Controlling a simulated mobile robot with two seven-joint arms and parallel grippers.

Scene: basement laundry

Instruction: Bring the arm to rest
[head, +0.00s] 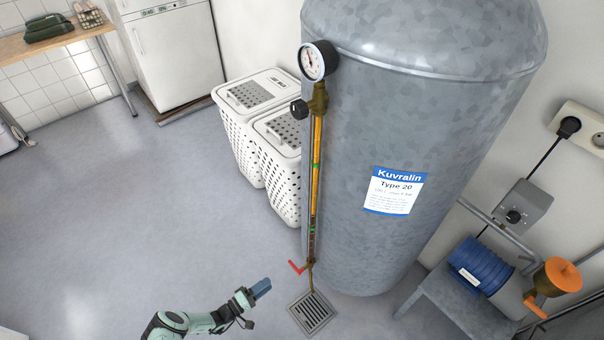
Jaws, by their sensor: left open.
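My left arm comes in at the bottom of the head view, with its gripper (261,288) at the end, over the grey floor. The gripper has blue fingers pointing up and right in the picture, and it is open. I see nothing between the fingers. In the picture it lies just left of the floor drain (311,312) and below the red lever (297,268) at the foot of the tank's sight tube. It appears apart from both. My right gripper does not show.
A large grey metal tank (440,120) with a gauge (318,61) and sight tube (316,170) fills the right middle. White laundry baskets (278,180) stand behind. A grey stand (450,308) holds a blue ribbed object (480,268) at right. Open floor (120,210) lies left.

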